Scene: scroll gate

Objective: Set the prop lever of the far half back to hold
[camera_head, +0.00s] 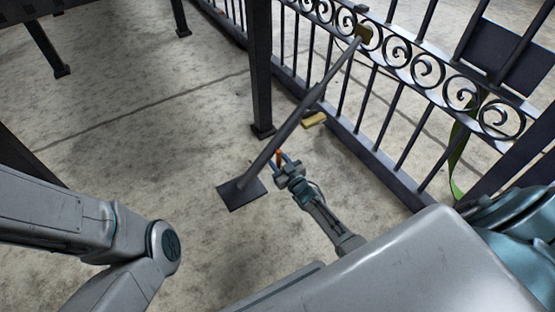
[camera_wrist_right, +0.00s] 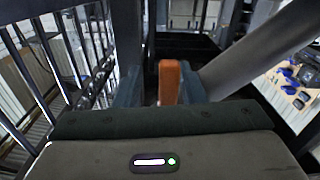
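The prop (camera_head: 300,112) is a dark diagonal strut from a bracket (camera_head: 362,33) on the scroll gate (camera_head: 425,72) to a square plate (camera_head: 241,194) on the floor. A small orange lever (camera_head: 279,156) sits by its lower part. My right gripper (camera_head: 282,161) is at this lever. In the right wrist view the orange lever (camera_wrist_right: 170,82) stands upright between the two dark fingers, nearer the right one, with a gap to the left one. The right gripper looks open around it. My left arm shows at the left; its gripper is out of view.
A dark post (camera_head: 259,70) stands just behind the prop. A yellowish block (camera_head: 314,119) lies by the gate's bottom rail. A green strap (camera_head: 457,155) hangs on the gate at the right. The concrete floor (camera_head: 130,130) left of the prop is clear.

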